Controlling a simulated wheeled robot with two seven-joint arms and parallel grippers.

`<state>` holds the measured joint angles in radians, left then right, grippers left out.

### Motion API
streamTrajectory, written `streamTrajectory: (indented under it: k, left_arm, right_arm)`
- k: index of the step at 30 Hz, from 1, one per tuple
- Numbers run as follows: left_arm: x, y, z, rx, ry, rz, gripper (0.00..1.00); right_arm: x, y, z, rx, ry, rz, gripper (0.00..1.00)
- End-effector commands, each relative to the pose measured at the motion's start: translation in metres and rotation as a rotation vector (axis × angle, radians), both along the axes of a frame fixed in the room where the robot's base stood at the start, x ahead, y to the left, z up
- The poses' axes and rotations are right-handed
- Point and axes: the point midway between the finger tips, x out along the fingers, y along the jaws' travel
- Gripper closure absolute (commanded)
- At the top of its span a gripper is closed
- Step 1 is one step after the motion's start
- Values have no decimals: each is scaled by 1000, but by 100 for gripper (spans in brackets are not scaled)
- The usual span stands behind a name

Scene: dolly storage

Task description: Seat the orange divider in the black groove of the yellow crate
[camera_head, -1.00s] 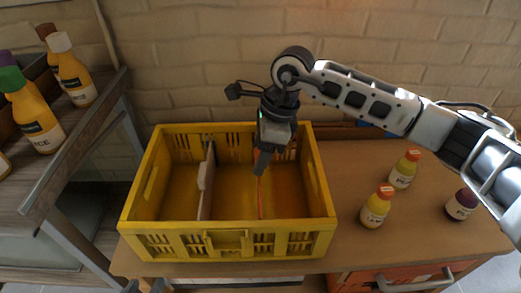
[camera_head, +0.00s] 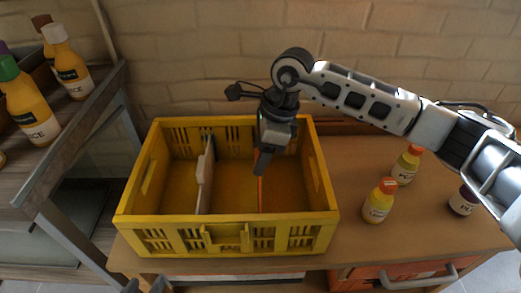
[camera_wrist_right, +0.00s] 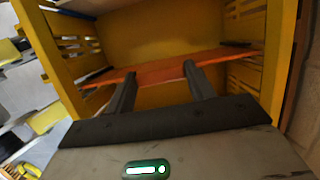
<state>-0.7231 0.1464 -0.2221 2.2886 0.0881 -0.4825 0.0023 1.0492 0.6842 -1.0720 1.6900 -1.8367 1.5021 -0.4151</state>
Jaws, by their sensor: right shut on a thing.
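The yellow crate (camera_head: 225,220) stands on the table, open at the top. The orange divider (camera_head: 261,192) is inside it, right of the middle, seen nearly edge-on. My right gripper (camera_head: 262,162) reaches down into the crate and is shut on the divider's upper edge. In the right wrist view, the orange divider (camera_wrist_right: 155,71) spans between two crate walls, with my right gripper's fingers (camera_wrist_right: 158,78) at its edge. A black groove strip (camera_wrist_right: 236,44) shows beside its right end. I cannot tell whether the ends sit in the groove. Dark tips, possibly my left gripper (camera_head: 145,286), show at the bottom edge.
A white divider (camera_head: 205,175) stands in the crate's left part. Yellow bottles (camera_head: 378,202) (camera_head: 407,165) and a dark-capped bottle (camera_head: 463,201) stand right of the crate. A shelf (camera_head: 70,135) with several bottles is at the left. An orange drawer (camera_head: 395,277) is below the tabletop.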

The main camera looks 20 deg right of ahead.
Motion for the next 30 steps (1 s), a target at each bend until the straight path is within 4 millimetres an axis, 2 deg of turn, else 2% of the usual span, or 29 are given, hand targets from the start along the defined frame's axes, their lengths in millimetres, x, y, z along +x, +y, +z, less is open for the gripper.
streamTrajectory:
  k: [16, 26, 27, 29, 30]
  left_arm:
    - [0, 0, -18, 1, 2, 0, 64]
    - [0, 0, -16, 1, 2, 0, 64]
    - [0, 0, -16, 1, 2, 0, 64]
    - [0, 0, -16, 1, 2, 0, 64]
    - [0, 0, -16, 0, 2, 0, 64]
  right_arm:
    - [0, 0, -21, -1, 0, 0, 73]
    - [0, 0, -19, 0, 0, 0, 73]
    - [0, 0, -19, 0, 0, 0, 35]
    - [0, 0, -19, 0, 0, 0, 21]
    - [0, 0, -19, 0, 0, 0, 21]
